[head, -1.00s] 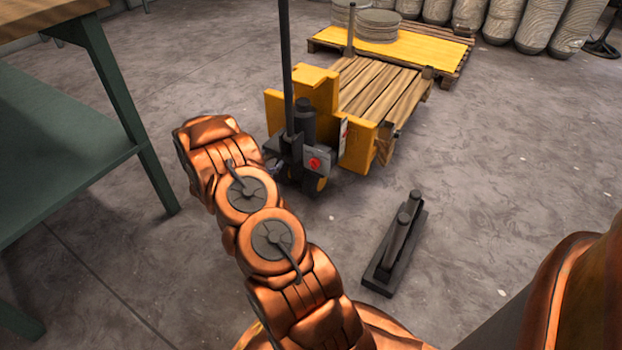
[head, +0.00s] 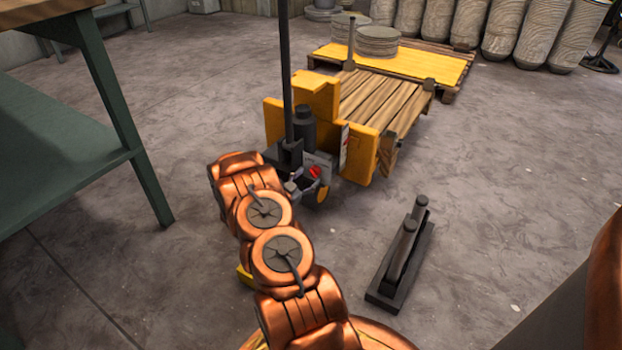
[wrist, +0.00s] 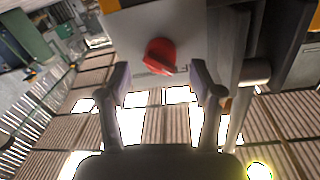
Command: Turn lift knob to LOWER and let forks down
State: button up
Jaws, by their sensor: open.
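The yellow pallet truck (head: 360,155) stands on the floor with its dark handle post (head: 287,75) upright. On the front of its pump unit is a pale plate with the red lift knob (head: 315,172). In the wrist view the red knob (wrist: 159,54) is close, just beyond and between my fingertips, its pointer angled to the right. My gripper (wrist: 163,82) is open with a finger on either side of the knob; I cannot tell whether either touches it. In the head view my arm partly hides the gripper. The forks are hidden under the slatted wooden load.
A green bench (head: 70,130) stands at the left. A dark stand with two grey cylinders (head: 400,262) is on the floor at the right. Behind the truck is a pallet with a yellow top (head: 425,62) and stacked discs.

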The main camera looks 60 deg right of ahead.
aim_at(314, 172)
jog(key=shift+d+b, duration=0.45)
jog(key=shift+d, duration=1)
jog(key=shift+a, duration=0.1)
jog(key=c, duration=1.1)
